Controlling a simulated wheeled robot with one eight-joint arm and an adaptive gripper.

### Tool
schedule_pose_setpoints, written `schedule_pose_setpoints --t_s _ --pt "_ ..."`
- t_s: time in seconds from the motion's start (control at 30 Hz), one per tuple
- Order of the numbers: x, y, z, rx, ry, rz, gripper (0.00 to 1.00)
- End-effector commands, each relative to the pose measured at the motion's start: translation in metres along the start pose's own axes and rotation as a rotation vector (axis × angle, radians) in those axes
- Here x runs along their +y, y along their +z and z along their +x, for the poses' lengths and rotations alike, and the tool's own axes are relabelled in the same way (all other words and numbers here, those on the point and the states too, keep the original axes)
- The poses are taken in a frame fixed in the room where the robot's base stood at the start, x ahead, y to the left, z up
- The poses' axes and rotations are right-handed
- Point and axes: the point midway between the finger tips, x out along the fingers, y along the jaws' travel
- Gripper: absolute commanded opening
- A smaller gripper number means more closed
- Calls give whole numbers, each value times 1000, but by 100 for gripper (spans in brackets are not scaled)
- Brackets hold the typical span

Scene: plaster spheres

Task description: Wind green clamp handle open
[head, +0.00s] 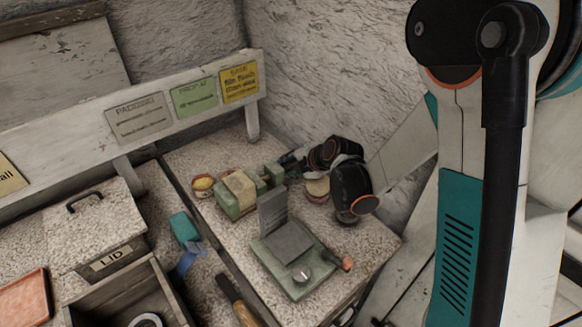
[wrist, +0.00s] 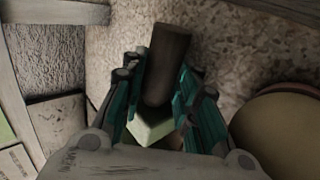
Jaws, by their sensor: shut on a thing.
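The green clamp (head: 226,204) sits on the speckled worktop, with a tan block across its body and smaller green blocks at its right end. My gripper (head: 288,165) reaches in from the right at that end, and the clamp handle is hidden there in the head view. In the wrist view my gripper (wrist: 160,78) has its teal fingers on both sides of a dark, rounded handle (wrist: 168,50) and is shut on it. A pale green block (wrist: 150,128) shows below the handle, between the fingers.
A green base (head: 292,283) with an upright grey plate and a knob stands in front. A bowl with a yellow thing (head: 203,184) is left of the clamp. A round tan object (wrist: 285,130) is close to my gripper's right. A lidded box (head: 95,225) stands left.

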Motion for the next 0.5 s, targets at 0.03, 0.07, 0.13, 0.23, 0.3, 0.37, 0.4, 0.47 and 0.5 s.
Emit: schedule_pose_setpoints --t_s 0.03,0.07,0.13,0.23,0.3,0.37,0.4,0.47,0.5 --pt "0 0 0 0 2 -1 4" --pt "0 0 0 1 2 -1 4" --pt "0 0 0 1 3 -2 4" --pt "0 0 0 1 3 -2 4" --pt "0 0 0 1 2 -2 4" --pt "0 0 0 1 2 -2 4" --pt "0 0 0 1 2 -1 35" --pt "0 0 0 1 2 -1 49" --pt "0 0 0 1 2 -1 49"
